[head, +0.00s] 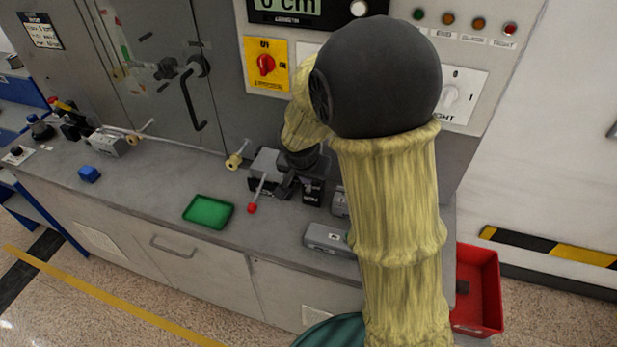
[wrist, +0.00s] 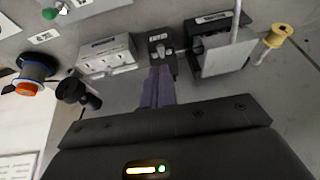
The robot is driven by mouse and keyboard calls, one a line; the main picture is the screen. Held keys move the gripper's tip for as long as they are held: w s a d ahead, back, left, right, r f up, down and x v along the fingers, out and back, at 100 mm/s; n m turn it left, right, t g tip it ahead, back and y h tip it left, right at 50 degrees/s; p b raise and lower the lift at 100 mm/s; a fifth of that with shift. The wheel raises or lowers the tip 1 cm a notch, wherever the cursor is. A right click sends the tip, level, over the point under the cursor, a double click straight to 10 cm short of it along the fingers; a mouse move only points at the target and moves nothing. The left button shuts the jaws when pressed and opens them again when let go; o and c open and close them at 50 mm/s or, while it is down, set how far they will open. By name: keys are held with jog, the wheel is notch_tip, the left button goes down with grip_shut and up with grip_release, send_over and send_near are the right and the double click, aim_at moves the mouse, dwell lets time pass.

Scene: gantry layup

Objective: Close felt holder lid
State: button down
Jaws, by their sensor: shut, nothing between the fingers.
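My gripper (head: 298,172) is low over the worktop, among small fixtures. In the wrist view its fingers (wrist: 158,80) are together and empty, with the tips close to a small dark labelled block (wrist: 160,40); I cannot tell whether they touch. Beside it is a black labelled box (wrist: 210,20) with a grey plate (wrist: 222,58) tilted up at its side, which looks like an open lid. The head view shows a grey plate (head: 264,160) left of my gripper. I cannot read which fixture is the felt holder. My arm hides part of this area.
A lever with a red knob (head: 252,208) and a yellow spool (head: 235,160) stand left of the gripper. A red bin (head: 480,290) is right. The left worktop has free room.

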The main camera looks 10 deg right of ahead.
jog(key=v, duration=0.3)
jog(key=shift+s+p, duration=0.25)
jog(key=shift+p, duration=0.15)
jog(key=s+d+n+g, duration=0.1)
jog(key=s+d+n, duration=0.1)
jog(key=s, duration=0.5)
jog(key=s+d+n+y, duration=0.1)
jog(key=s+d+n, duration=0.2)
jog(key=s, duration=0.5)
jog(key=shift+s+d+f+g, duration=0.25)
jog(key=shift+d+g, duration=0.15)
jog(key=shift+d, duration=0.4)
dwell(0.6)
